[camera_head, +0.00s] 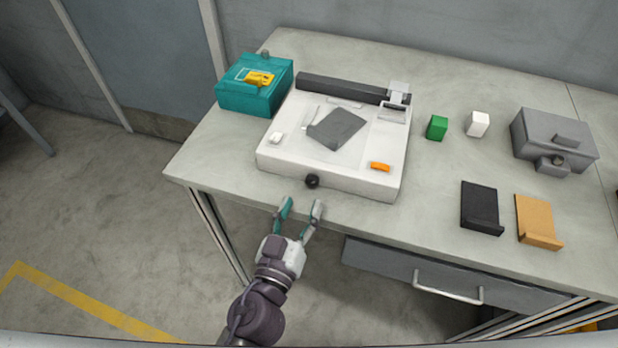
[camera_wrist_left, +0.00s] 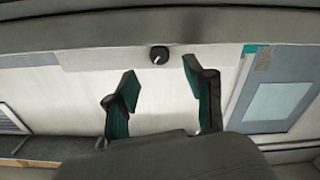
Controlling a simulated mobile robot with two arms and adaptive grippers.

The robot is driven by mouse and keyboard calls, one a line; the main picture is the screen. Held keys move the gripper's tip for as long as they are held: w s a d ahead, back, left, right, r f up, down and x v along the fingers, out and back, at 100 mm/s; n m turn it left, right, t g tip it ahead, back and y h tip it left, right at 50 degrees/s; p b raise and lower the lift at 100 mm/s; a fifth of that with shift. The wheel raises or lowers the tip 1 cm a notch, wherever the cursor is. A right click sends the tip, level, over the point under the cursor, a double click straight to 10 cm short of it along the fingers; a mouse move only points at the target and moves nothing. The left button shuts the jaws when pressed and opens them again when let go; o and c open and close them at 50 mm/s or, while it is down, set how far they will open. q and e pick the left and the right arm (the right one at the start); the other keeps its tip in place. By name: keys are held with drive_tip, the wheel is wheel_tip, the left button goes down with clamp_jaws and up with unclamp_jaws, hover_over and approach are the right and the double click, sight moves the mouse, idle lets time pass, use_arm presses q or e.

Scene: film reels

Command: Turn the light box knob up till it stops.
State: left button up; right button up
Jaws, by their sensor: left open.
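The light box (camera_head: 340,181) is a white flat box standing on the table near its front edge. Its black round knob (camera_head: 312,181) sits on the front face, left of the middle. My left gripper (camera_head: 301,204) is open and empty, just in front of the knob and apart from it. In the left wrist view the knob (camera_wrist_left: 159,54) shows beyond and between the two spread fingertips of my left gripper (camera_wrist_left: 158,75), with a pale mark on its face. My right gripper is not in view.
On the light box lie a dark grey sheet (camera_head: 337,128), an orange block (camera_head: 380,167) and a small white piece (camera_head: 276,138). A teal box (camera_head: 254,88) stands at its left. Green (camera_head: 437,128) and white (camera_head: 477,124) blocks and a grey box (camera_head: 553,138) stand right.

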sight(311, 183)
use_arm(q)
drive_tip(key=p+x, duration=0.1)
drive_tip(key=x, duration=0.4)
drive_tip(key=shift+w+d, duration=0.15)
drive_tip(key=shift+w, duration=0.1)
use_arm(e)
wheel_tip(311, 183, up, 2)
use_arm(q)
clamp_jaws()
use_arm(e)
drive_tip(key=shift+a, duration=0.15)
